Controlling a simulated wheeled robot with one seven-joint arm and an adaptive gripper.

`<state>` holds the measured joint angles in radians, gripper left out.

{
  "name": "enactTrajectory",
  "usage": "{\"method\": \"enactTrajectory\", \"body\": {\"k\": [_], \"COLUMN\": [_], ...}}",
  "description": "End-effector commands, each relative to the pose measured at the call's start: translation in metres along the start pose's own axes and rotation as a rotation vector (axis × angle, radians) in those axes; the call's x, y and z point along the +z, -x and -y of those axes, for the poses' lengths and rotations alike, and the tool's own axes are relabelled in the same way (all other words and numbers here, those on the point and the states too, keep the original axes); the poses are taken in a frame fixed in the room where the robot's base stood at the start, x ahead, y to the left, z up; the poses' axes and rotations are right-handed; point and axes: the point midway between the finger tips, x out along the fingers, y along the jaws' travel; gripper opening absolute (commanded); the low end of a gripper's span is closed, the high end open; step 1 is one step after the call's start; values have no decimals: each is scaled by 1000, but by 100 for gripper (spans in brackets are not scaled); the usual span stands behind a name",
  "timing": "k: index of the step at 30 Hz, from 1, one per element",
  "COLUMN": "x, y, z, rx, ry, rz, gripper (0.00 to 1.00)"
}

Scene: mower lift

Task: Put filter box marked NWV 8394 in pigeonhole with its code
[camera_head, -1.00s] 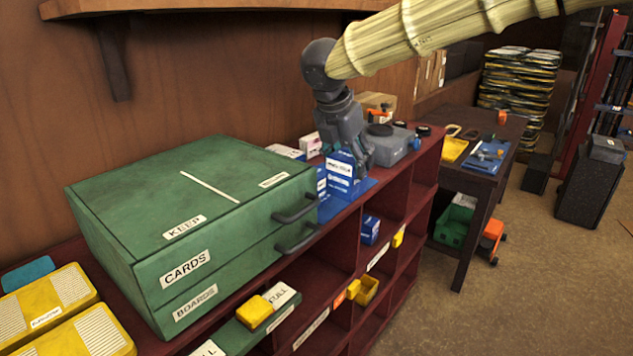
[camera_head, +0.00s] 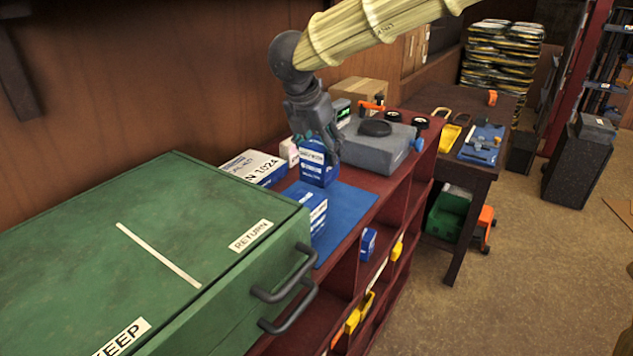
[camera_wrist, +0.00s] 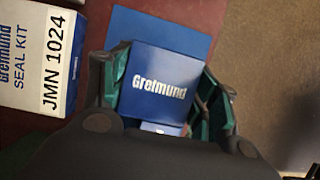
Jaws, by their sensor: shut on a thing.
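My gripper (camera_head: 318,150) is shut on a blue and white filter box (camera_head: 318,176) above the blue mat (camera_head: 352,207) on top of the red shelf unit. In the wrist view the box's blue Greimund face (camera_wrist: 160,86) sits between the green finger pads; its code cannot be read. Another blue and white box (camera_head: 313,212) stands on the mat, nearer the green cabinet. The pigeonholes (camera_head: 345,262) open on the unit's front; one holds a small blue box (camera_head: 368,243). Their code labels are too small or turned away to read.
The green drawer cabinet (camera_head: 130,240) with dark handles fills the near left. A white JMN 1024 seal kit box (camera_head: 255,167) lies by the wall; it also shows in the wrist view (camera_wrist: 40,55). A grey device (camera_head: 378,146) stands beyond my gripper.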

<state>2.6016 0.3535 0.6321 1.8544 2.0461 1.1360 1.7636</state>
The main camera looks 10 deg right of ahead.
Motion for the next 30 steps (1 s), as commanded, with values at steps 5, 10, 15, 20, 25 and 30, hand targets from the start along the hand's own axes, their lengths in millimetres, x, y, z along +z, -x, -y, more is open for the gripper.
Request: {"method": "enactTrajectory", "body": {"k": [5,10,15,20,25,30], "x": [-9,-12,-18,-24,-26,-26], "y": [-23,-33,-45,-63,-67,-69], "z": [0,1,2,3,2,2], "rx": [0,0,-2,-2,1,0], "ry": [1,-3,-1,-2,-5,-5], "rz": [0,0,0,1,1,1], "gripper": [27,27,27,27,27,27]}}
